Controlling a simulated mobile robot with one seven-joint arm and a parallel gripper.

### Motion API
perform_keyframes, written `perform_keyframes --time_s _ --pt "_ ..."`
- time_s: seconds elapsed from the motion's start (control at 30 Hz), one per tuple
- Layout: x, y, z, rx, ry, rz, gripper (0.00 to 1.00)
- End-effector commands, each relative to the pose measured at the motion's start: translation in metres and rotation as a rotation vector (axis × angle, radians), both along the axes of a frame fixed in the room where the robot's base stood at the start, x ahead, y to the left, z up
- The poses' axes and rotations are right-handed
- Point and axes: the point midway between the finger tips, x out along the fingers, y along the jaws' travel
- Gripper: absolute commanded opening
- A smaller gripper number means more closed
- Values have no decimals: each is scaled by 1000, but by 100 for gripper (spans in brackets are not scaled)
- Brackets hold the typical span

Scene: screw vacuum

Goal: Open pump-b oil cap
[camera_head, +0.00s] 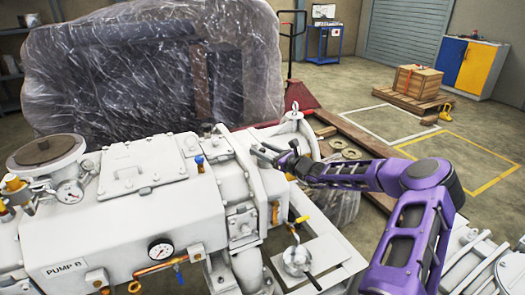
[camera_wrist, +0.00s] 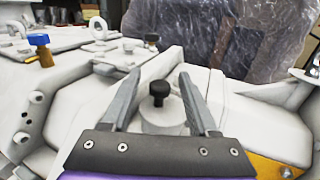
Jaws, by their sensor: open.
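Pump B (camera_head: 125,215) is the white machine at left in the head view, with a "PUMP B" label (camera_head: 66,268) on its front. In the wrist view a black knob (camera_wrist: 159,92) stands upright on a round white boss. It lies between the two fingers of my gripper (camera_wrist: 160,76), with a visible gap on each side. I cannot tell for certain whether it is the oil cap. In the head view my gripper (camera_head: 264,152) is open over the pump's right end; the knob is not clear there.
A blue-topped brass fitting (camera_wrist: 40,48) is on the pump at left in the wrist view. A lifting eye (camera_wrist: 97,28) and a second dark knob (camera_wrist: 151,40) stand beyond. A plastic-wrapped load (camera_head: 155,65) stands behind the pump.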

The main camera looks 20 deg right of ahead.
Motion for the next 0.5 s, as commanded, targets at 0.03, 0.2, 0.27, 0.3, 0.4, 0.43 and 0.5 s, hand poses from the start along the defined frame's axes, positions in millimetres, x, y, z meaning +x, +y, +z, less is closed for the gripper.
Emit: perform_keyframes --time_s 0.03,0.2,0.27,0.3,0.4,0.43,0.5 --pt "1 0 0 0 0 0 60" --pt "0 0 0 0 0 -1 60" --pt "0 0 0 0 0 -1 53" --pt "0 0 0 0 0 -1 46" --pt "0 0 0 0 0 -1 28" --pt "0 0 0 0 0 -1 22" --pt "0 0 0 0 0 -1 10"
